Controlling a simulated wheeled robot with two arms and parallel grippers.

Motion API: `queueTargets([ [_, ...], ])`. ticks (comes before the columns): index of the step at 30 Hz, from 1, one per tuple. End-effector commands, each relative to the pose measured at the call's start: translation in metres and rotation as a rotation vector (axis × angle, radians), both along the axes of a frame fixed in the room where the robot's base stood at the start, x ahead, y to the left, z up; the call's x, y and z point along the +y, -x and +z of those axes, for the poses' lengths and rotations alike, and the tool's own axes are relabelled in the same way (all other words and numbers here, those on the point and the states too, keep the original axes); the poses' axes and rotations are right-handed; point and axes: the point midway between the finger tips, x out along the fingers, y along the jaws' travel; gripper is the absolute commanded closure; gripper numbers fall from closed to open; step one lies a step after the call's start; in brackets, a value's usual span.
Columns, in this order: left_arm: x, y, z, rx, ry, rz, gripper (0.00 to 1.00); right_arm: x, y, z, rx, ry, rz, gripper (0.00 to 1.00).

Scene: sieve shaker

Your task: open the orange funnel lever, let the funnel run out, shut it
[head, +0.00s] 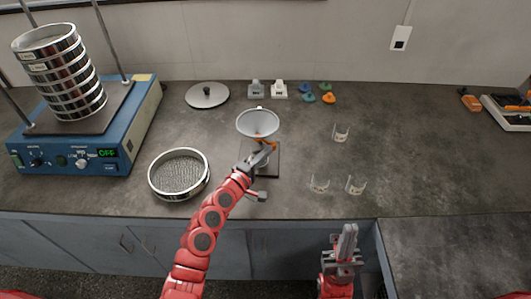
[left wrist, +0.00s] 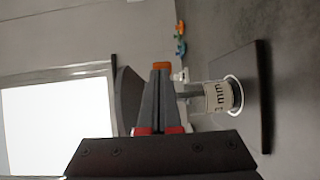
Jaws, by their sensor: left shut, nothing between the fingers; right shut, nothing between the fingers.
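The grey funnel (head: 258,122) stands above a dark stand base (head: 272,172) in the middle of the bench. Its orange lever (head: 275,145) shows just below the rim; in the left wrist view the lever's orange end (left wrist: 161,65) is right at my fingertips. My left gripper (head: 265,153) is shut and empty, just under the funnel; I cannot tell whether it touches the lever. A clear cup labelled "1 mm" (left wrist: 222,97) stands below the funnel. My arm hides part of the stand. My right gripper (head: 347,238) is shut and empty, in front of the bench edge.
A sieve (head: 179,174) lies left of the stand, with a lid (head: 207,95) behind it. The blue shaker (head: 90,135) carries a sieve stack at the left. The right bench is mostly free.

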Motion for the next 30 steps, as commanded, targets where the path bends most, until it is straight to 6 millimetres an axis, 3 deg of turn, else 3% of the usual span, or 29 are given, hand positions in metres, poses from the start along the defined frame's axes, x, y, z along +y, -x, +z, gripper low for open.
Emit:
queueTargets([
  [10, -0.009, -0.003, 0.006, 0.004, 0.002, 0.099, 1.0, 0.0, 0.0, 0.031, 0.0, 0.0, 0.0, 1.0],
  [21, -0.031, -0.014, 0.004, 0.006, 0.002, 0.375, 1.0, 0.0, 0.0, 0.075, 0.0, 0.0, 0.0, 1.0],
  [30, -0.044, -0.03, -0.001, 0.0, -0.001, 0.615, 1.0, 0.0, 0.0, 0.07, 0.0, 0.0, 0.0, 1.0],
])
